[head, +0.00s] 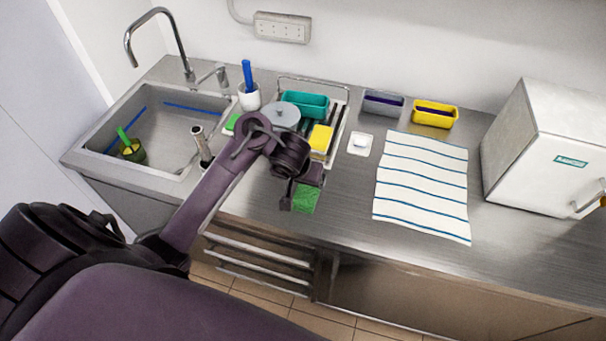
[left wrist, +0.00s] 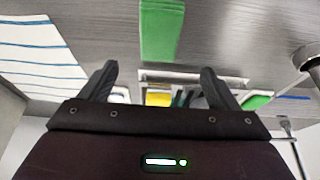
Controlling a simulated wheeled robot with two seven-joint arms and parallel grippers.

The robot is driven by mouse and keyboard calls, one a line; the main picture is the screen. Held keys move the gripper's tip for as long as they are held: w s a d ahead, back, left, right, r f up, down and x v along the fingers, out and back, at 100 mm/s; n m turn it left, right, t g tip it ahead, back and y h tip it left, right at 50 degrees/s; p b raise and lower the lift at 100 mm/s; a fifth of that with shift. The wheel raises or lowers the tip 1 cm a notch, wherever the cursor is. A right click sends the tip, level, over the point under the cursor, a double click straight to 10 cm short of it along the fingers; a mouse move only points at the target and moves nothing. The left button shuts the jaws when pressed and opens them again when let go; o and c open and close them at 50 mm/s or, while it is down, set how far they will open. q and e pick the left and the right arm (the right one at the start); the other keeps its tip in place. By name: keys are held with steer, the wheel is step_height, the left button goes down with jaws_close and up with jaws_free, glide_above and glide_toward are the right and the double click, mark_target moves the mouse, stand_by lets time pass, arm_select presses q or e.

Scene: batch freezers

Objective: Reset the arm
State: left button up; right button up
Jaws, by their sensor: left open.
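My left arm comes in from the left in the head view and reaches over the steel counter (head: 340,215). My left gripper (head: 295,203) is above the counter beside a green pad (head: 306,198). In the left wrist view the two fingers of my left gripper (left wrist: 158,85) stand wide apart with nothing between them. The green pad (left wrist: 160,30) lies beyond the fingertips there. My right gripper is in neither view.
A sink (head: 170,120) is at the left. A rack (head: 340,125) holds a teal container (head: 305,104) and a yellow block (head: 321,138). A striped towel (head: 422,185) lies to the right, before a white freezer box (head: 550,150). Grey (head: 383,103) and yellow (head: 435,113) bins stand behind.

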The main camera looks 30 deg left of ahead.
arm_select(q)
steer(key=s+d+r+m+h, duration=0.1)
steer(key=s+d+r+m, duration=0.15)
steer(key=s, duration=0.65)
steer(key=s+d+r+m, duration=0.2)
steer(key=s+d, duration=0.2)
steer(key=s, duration=0.4)
step_height(320, 180, down, 39)
steer(key=s+g+b, duration=0.2)
steer(key=s+b, duration=0.1)
steer(key=b, duration=0.5)
steer(key=s+a+f+b, duration=0.2)
steer(key=s+f+b, duration=0.1)
steer(key=s+f, duration=0.6)
steer(key=s+a+f+g+b, duration=0.1)
steer(key=s+a+f+b, duration=0.1)
steer(key=s+f, duration=0.7)
step_height(320, 180, down, 5)
steer(key=shift+s+f+b, duration=0.1)
steer(key=shift+s+b, duration=0.3)
steer(key=shift+b, duration=0.1)
